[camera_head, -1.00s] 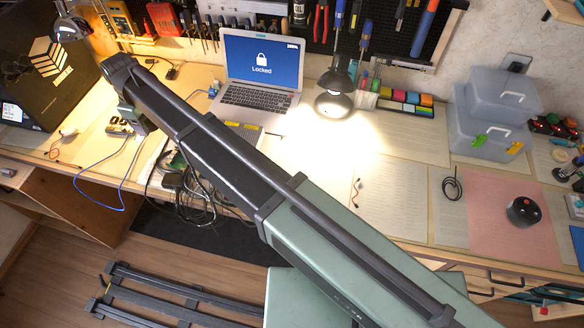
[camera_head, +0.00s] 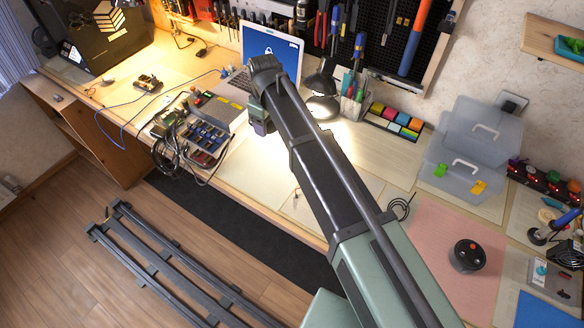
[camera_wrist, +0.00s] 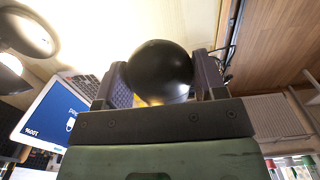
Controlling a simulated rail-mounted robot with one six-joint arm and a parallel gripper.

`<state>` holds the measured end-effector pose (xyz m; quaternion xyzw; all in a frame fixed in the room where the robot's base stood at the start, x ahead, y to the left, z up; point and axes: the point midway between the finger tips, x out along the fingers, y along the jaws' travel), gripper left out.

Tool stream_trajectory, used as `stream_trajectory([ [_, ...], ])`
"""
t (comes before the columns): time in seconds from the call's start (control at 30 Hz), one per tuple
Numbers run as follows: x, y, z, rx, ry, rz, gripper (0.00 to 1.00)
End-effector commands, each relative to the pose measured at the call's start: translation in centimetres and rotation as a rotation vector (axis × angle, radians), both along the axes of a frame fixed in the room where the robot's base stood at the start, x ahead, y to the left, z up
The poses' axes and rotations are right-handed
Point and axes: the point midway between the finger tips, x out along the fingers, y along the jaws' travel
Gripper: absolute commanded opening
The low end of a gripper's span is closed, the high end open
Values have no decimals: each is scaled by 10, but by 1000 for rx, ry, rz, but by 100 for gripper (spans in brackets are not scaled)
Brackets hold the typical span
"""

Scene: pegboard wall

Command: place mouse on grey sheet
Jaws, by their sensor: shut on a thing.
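A smooth, rounded black object, taken as the mouse (camera_wrist: 158,70), sits between the two jaws of my gripper (camera_wrist: 160,78) in the wrist view. The jaws are shut on it. In the head view the end of my arm hangs over the bench just in front of the laptop, and the mouse cannot be made out there. Pale sheets lie on the bench: one (camera_head: 298,203) beside my arm and another (camera_head: 393,152) below the colour blocks. Under the warm lamp light I cannot tell which is the grey sheet.
The laptop (camera_head: 270,52) and a lit lamp (camera_head: 322,88) stand close to my arm's end. Electronics and cables (camera_head: 195,140) lie to its left. A pink sheet (camera_head: 430,235) at the right bears a round black device (camera_head: 467,256). Clear plastic boxes (camera_head: 470,150) stand behind it.

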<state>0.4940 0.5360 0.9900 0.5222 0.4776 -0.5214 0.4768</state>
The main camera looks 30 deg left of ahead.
Motion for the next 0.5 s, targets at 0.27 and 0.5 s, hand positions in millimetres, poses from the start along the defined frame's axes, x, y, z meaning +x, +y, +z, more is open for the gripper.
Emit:
stream_trajectory([
  [0.27, 0, 0, -48, 0, 0, 6, 40],
  [0.5, 0, 0, -133, 0, 0, 5, 40],
])
